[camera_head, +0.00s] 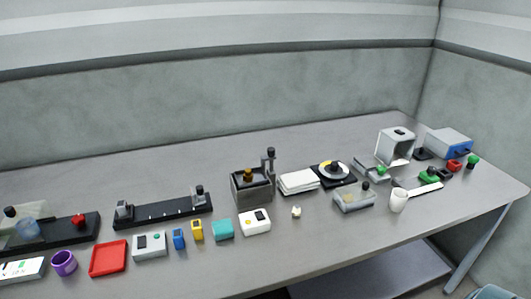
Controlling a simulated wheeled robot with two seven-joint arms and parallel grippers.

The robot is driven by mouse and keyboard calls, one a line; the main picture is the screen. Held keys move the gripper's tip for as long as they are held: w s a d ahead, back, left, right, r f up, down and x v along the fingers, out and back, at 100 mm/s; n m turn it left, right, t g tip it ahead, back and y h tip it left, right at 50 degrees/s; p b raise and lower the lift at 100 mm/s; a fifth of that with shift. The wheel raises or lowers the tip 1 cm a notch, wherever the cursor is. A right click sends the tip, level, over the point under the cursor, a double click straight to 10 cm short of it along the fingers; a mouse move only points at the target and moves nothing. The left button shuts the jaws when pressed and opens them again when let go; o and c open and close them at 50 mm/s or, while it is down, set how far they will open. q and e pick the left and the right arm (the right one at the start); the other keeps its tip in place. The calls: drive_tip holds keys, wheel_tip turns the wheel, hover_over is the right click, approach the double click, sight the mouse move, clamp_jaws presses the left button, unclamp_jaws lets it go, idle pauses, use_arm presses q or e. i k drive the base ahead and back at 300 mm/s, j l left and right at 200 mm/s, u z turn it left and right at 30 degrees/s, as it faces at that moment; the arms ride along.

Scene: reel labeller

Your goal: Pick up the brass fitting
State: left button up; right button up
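A dark upright post (270,160) stands at the fixture's right rear. A separate small cream-coloured piece (296,212) stands on the table to the right and nearer; it is too small to tell its material. Neither of my grippers is in view.
A long black rail (160,210) is left. The table behind the fixture is clear.

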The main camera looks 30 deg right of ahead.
sight(248, 175)
drive_tip(key=l+z, duration=0.1)
drive_tip(key=l, duration=0.35)
drive_tip(key=i+l+z, duration=0.1)
drive_tip(key=l, duration=0.3)
drive_tip(key=i+l+z, duration=0.15)
drive_tip(key=l, duration=0.3)
drive_tip(key=l+z, duration=0.1)
drive_tip(key=l, duration=0.3)
drive_tip(key=i+l+z, duration=0.1)
drive_tip(key=l, duration=0.3)
drive_tip(key=i, duration=0.05)
